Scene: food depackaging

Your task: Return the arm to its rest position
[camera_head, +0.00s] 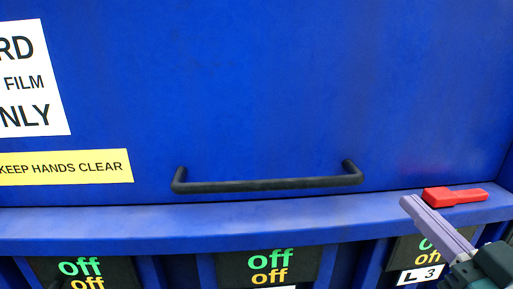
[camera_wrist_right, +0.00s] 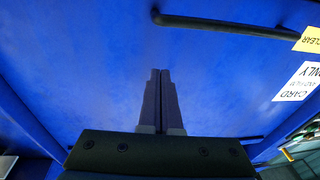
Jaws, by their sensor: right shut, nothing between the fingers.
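My right gripper (camera_head: 408,203) is at the lower right in the head view, its pale purple-grey fingers pointing up and left in front of the blue ledge. The right wrist view shows its two fingers (camera_wrist_right: 160,73) closed side by side with nothing between them, against a blue panel. My left gripper is not in view.
A large blue panel (camera_head: 270,90) with a black bar handle (camera_head: 268,185) fills the head view. A red latch-like piece (camera_head: 455,196) sits on the blue ledge (camera_head: 250,225), close to my right fingers. Below are dark displays reading "off" (camera_head: 270,262). A yellow label (camera_head: 65,167) reads KEEP HANDS CLEAR.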

